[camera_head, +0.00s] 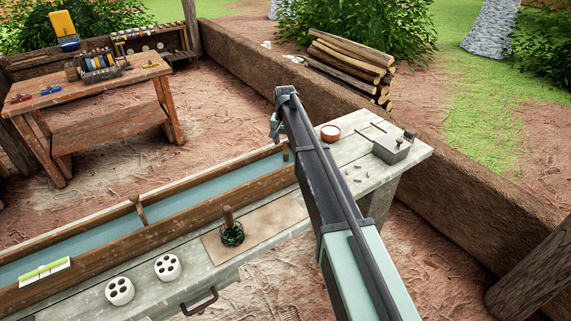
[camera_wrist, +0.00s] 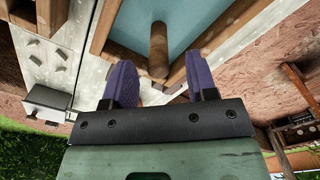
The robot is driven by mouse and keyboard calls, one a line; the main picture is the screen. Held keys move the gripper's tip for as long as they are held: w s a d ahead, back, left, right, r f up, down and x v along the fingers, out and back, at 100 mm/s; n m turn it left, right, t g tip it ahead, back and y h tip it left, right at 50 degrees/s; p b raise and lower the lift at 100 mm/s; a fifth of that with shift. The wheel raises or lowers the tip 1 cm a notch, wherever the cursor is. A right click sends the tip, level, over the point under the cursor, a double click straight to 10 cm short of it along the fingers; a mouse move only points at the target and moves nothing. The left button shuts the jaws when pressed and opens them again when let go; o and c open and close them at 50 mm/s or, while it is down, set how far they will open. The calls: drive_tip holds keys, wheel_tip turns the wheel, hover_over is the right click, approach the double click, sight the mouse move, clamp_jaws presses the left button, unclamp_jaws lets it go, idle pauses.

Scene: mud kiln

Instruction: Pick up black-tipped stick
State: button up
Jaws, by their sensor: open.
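My gripper (camera_head: 276,127) is partly hidden behind my arm in the head view, over the right end of the long trough. In the wrist view its two purple fingers (camera_wrist: 160,63) are open with nothing held. A round wooden stick (camera_wrist: 158,48) shows between and beyond the fingertips, at the trough's end; I cannot tell its distance from them. An upright wooden stick (camera_head: 285,150) shows at the trough's right end in the head view. I see no black tip on it in either view, so I cannot tell whether it is the black-tipped one.
The wooden trough (camera_head: 200,218) has a blue-grey inside. A grey box (camera_head: 392,148) and a reddish bowl (camera_head: 330,133) stand on the bench's right end. Two white holed pieces (camera_head: 120,290) stand at the front.

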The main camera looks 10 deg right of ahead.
sight(286, 149)
wheel_tip(286, 149, down, 5)
drive_tip(key=b, duration=0.5)
drive_tip(key=shift+w+d+f, duration=0.15)
drive_tip(key=shift+f, duration=0.05)
drive_tip(key=shift+r, duration=0.25)
clamp_jaws()
drive_tip(key=shift+r+p, duration=0.15)
drive_tip(key=shift+p, duration=0.25)
